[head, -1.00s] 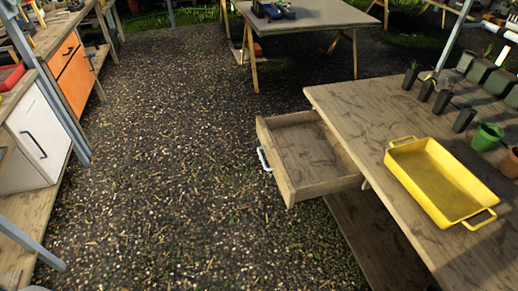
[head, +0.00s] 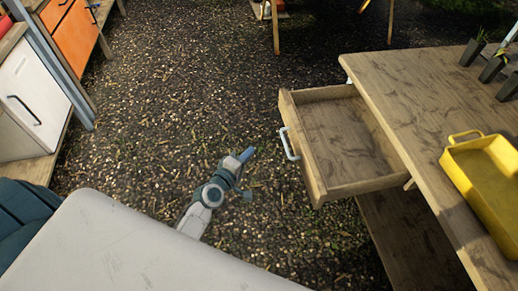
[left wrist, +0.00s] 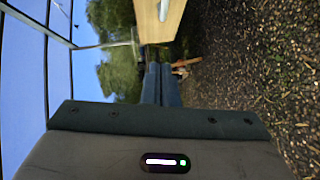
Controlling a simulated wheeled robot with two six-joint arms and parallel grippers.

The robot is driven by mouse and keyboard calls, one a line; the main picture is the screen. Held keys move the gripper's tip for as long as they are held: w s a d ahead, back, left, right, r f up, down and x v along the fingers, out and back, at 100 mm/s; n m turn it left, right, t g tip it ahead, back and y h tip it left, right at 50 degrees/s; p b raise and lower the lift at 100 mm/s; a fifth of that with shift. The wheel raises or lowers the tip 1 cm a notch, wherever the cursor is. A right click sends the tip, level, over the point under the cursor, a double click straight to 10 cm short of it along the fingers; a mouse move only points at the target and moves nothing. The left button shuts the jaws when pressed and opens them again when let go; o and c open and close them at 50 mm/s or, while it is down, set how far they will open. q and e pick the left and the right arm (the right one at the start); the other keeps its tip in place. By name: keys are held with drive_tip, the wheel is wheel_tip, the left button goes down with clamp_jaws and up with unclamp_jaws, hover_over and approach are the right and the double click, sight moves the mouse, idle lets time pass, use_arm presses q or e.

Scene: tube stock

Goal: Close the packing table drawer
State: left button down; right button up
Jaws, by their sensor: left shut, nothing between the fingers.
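The packing table (head: 410,95) is a wooden table at the right of the head view. Its drawer (head: 345,140) is pulled out to the left and looks empty. A pale handle (head: 289,143) is on the drawer's front panel. My left gripper (head: 247,155) is shut and empty, to the left of the handle and apart from it. In the left wrist view the shut fingers (left wrist: 161,84) point toward the drawer front (left wrist: 157,22), which shows its handle (left wrist: 165,9) at the top edge. My right gripper is not in view.
A yellow tray (head: 485,180) and dark pots (head: 494,66) stand on the tabletop. A wooden lower shelf (head: 400,240) lies below the drawer. White and orange cabinets (head: 35,85) stand at the left. The gravel floor (head: 190,90) between is clear.

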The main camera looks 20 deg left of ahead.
use_arm(q)
drive_tip(key=d+x, duration=0.2)
drive_tip(key=x, duration=1)
drive_tip(key=shift+s+d+f, duration=0.3)
drive_tip(key=shift+d+f, duration=0.05)
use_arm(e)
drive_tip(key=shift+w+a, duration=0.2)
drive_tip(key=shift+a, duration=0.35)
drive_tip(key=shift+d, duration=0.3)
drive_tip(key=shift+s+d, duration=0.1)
